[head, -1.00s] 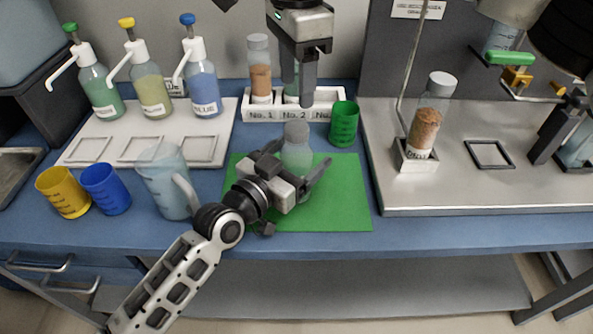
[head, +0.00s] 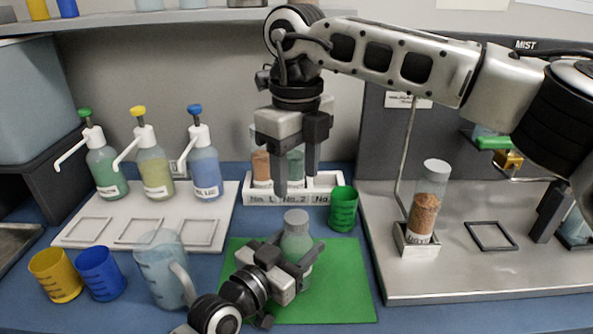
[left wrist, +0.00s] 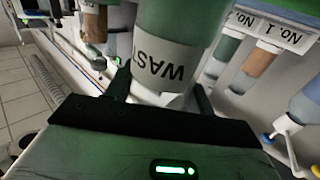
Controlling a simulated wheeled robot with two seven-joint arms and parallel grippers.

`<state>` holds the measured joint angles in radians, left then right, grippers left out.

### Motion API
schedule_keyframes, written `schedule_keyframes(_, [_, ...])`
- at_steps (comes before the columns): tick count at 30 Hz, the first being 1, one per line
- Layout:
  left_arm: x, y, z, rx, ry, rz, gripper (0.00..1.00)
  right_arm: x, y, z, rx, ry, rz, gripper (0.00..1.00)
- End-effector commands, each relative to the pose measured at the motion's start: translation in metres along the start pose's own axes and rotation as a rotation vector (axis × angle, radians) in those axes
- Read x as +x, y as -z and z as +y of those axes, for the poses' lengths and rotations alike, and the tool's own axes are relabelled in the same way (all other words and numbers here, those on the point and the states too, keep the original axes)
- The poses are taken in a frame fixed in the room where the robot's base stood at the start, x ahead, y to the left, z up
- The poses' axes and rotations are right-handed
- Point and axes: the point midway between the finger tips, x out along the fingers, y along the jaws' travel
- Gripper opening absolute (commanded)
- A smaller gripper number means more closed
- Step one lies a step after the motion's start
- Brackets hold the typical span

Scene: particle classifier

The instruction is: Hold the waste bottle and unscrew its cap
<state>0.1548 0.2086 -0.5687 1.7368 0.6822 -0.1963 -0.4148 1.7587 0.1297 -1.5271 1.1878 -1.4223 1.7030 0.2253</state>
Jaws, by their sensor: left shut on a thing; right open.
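The waste bottle (head: 297,246) is clear and pale green with a grey cap (head: 296,217). It stands upright over the green mat (head: 345,284). In the left wrist view its label reading "WAST" (left wrist: 165,62) is close between the fingers. My left gripper (head: 288,266) is shut on the bottle's body, below the cap. The cap is on the bottle. My right gripper (head: 296,185) is open and empty, pointing down. It is above and behind the cap, apart from it, in front of the numbered rack.
A white rack (head: 327,182) with brown and green bottles stands behind. A clear jug (head: 160,262), blue cup (head: 101,273) and yellow cup (head: 56,275) stand left. A bottle of brown grains (head: 425,208) stands right.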

Motion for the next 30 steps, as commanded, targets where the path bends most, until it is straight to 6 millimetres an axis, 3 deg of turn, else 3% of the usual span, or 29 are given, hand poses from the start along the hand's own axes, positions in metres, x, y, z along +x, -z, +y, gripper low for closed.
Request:
schedule_keyframes(21, [-0.0002, -0.0009, -0.0003, 0.001, 0.000, -0.002, 0.00, 0.0000, 0.0000, 0.0002, 1.864, -0.002, -0.001, 0.54])
schedule_keyframes(25, [-0.0002, -0.0010, -0.0003, 0.001, 0.000, -0.002, 0.00, -0.0001, 0.0000, 0.0003, 2.131, -0.002, 0.000, 0.54])
schedule_keyframes(30, [-0.0002, -0.0010, -0.0003, 0.001, 0.000, -0.003, 0.00, -0.0001, 0.0001, 0.0002, 2.346, -0.002, 0.000, 0.54])
